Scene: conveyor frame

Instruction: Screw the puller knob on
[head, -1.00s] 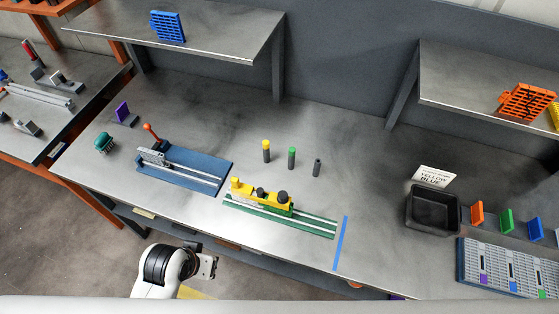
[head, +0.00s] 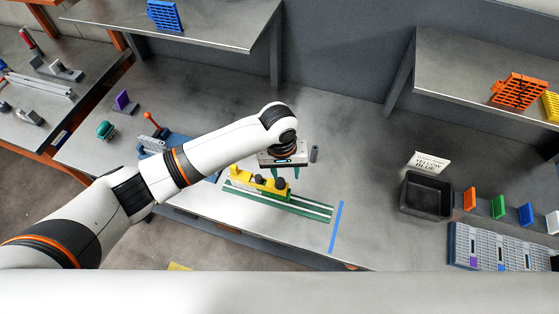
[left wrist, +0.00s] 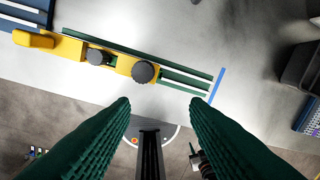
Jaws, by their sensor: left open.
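A yellow puller body (head: 246,175) sits on a green base with light rails (head: 312,208). My left gripper (head: 284,174) points down above the right part of the puller. Its green fingers are open and apart, with nothing seen between their tips in the left wrist view (left wrist: 160,102). In that view, the puller lies beyond the fingertips. I cannot tell the exact height gap. My right gripper is not in view.
A blue fixture (head: 180,147) with an orange-tipped lever is partly behind my arm. Blue tape (head: 336,226), a black bin (head: 427,195) and a slotted tray (head: 487,247) are rightward. Bare table lies between tape and bin.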

